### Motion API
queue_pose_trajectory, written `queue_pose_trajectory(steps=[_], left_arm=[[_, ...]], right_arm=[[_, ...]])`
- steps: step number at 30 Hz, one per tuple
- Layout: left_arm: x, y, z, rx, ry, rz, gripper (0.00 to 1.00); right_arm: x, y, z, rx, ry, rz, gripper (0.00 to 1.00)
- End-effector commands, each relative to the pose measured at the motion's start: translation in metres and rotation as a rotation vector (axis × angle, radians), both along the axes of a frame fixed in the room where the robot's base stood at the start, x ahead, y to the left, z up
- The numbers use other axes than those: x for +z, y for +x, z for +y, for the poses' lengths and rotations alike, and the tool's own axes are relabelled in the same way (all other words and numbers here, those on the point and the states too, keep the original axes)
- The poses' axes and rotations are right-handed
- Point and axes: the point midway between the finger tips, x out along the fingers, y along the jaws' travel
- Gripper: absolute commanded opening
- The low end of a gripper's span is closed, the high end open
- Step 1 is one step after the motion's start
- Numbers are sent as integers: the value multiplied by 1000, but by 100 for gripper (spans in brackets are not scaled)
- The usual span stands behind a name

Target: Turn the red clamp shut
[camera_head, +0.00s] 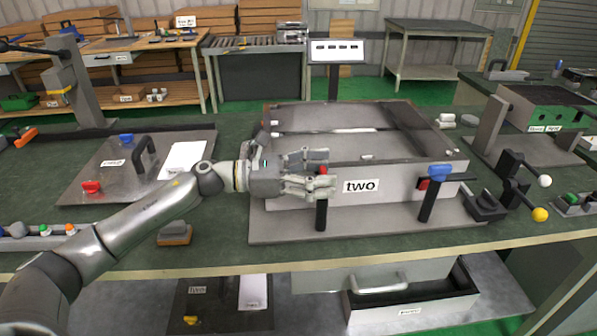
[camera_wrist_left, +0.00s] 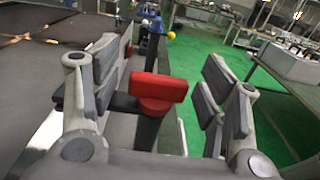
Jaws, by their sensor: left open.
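The red clamp (camera_head: 323,169) sits on top of a black post (camera_head: 321,213) at the front of the grey box labelled "two" (camera_head: 400,187). In the left wrist view, its red handle (camera_wrist_left: 158,87) is a flat bar on a round red hub, with a dark arm reaching left from the hub. My left gripper (camera_head: 325,174) is open, its fingers on either side of the red handle. In the left wrist view, gaps show between the handle and both fingers. In the head view, the fingers hide part of the clamp. My right gripper is not in view.
A blue clamp (camera_head: 438,172) on a black post stands at the box's front right. Levers with a white ball (camera_head: 544,181) and a yellow ball (camera_head: 540,214) lie further right. A plate with a black handle (camera_head: 140,147) lies left of the box.

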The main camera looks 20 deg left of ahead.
Motion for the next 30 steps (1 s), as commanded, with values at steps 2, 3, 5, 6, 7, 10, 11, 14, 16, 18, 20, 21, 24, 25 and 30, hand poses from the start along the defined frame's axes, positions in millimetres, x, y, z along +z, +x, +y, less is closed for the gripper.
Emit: queue_pose_trajectory(steps=[2,3,5,6,7,10,11,14,16,18,20,21,24,25,30], left_arm=[[-1,-5,10,3,0,4,68],[-1,-8,16,3,2,2,68],[-2,-13,26,4,1,4,68],[-2,-17,34,4,2,5,68],[-2,-20,39,3,4,4,68],[-2,-29,57,4,2,5,68],[-1,-32,61,3,3,4,68],[-1,-39,76,3,1,4,68],[-1,-43,84,2,1,2,68],[-1,-47,90,1,0,2,68],[-1,-49,94,1,1,3,68],[0,-50,97,2,0,1,68],[0,-52,99,0,0,0,68],[0,-52,100,0,0,0,68],[0,-52,100,0,0,-1,68]], right_arm=[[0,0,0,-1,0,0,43],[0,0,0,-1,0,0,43],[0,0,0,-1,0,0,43],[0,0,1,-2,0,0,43],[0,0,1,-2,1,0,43],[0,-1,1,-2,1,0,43],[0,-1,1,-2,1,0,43],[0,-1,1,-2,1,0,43],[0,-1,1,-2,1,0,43],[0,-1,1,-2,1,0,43],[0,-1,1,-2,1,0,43],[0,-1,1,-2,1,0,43],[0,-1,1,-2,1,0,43],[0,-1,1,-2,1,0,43],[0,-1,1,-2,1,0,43]])
